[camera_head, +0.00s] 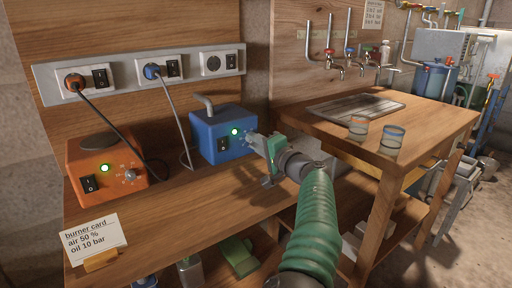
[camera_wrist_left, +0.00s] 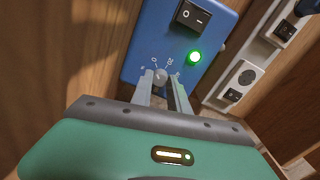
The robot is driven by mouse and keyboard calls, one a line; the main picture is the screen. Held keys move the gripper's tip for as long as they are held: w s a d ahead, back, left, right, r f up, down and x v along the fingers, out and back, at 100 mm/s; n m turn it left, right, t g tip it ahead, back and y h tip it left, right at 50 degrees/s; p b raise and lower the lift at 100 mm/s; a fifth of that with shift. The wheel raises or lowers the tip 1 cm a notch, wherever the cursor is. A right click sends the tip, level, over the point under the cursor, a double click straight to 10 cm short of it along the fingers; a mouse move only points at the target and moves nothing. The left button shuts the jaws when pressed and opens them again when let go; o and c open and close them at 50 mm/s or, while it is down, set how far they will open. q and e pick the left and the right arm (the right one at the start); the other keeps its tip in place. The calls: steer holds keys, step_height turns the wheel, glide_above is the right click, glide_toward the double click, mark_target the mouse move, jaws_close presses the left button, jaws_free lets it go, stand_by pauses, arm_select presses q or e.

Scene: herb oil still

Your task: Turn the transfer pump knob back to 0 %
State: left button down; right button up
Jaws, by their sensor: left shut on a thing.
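The blue pump box (camera_head: 222,136) stands on the wooden bench with a lit green lamp and a black rocker switch on its front. In the left wrist view the box (camera_wrist_left: 172,38) shows its small grey knob (camera_wrist_left: 160,76) with scale marks around it. My left gripper (camera_head: 254,141) is at the front right of the box. In the left wrist view its fingers (camera_wrist_left: 165,85) are shut on the knob. The exact knob setting is too small to read. In the head view the gripper hides the knob. My right gripper is not in view.
An orange box (camera_head: 104,165) with a lit green lamp stands left of the pump box. Cables run up to a socket strip (camera_head: 140,72). A burner card (camera_head: 94,238) stands at the front left. Two glasses (camera_head: 391,140) stand on the right table.

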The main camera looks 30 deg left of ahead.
arm_select(q)
steer(key=shift+f, duration=0.35)
steer(key=c, duration=1.3)
jaws_free()
steer(key=shift+o, duration=0.2)
steer(key=shift+r, duration=0.15)
